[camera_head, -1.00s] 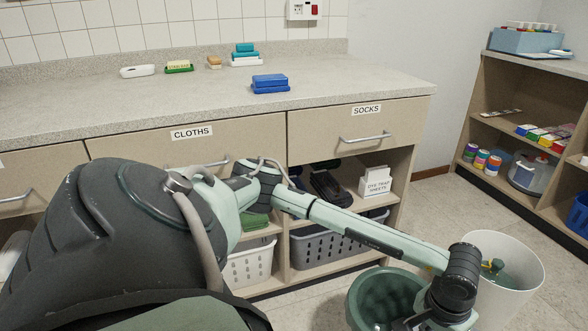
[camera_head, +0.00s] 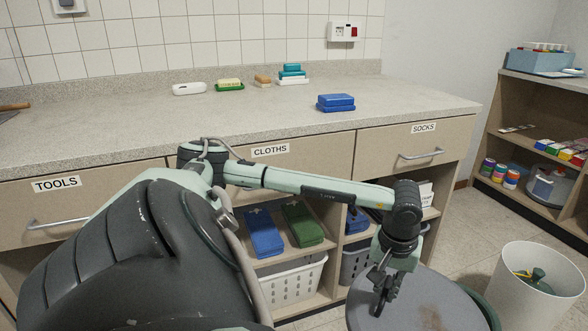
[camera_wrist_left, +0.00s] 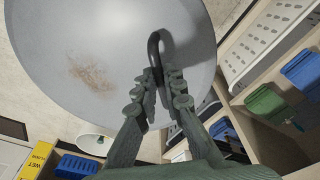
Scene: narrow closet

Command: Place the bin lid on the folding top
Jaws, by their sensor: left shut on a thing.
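The bin lid (camera_head: 428,302) is a grey round disc with a brown stain, at the bottom right of the head view. In the left wrist view the lid (camera_wrist_left: 95,45) fills the upper left, with a dark curved handle. My left gripper (camera_head: 381,292) is shut on that handle, and its fingers (camera_wrist_left: 162,82) close around it in the wrist view. The folding top (camera_head: 180,125) is the speckled grey counter beyond and left of the lid. My right gripper is not in view.
On the folding top are a blue stack (camera_head: 336,102), several soap-like items along the back and a wooden-handled tool (camera_head: 14,107) at far left. The middle front is clear. A green bin rim (camera_head: 488,309) shows behind the lid. A white bin (camera_head: 541,285) stands right.

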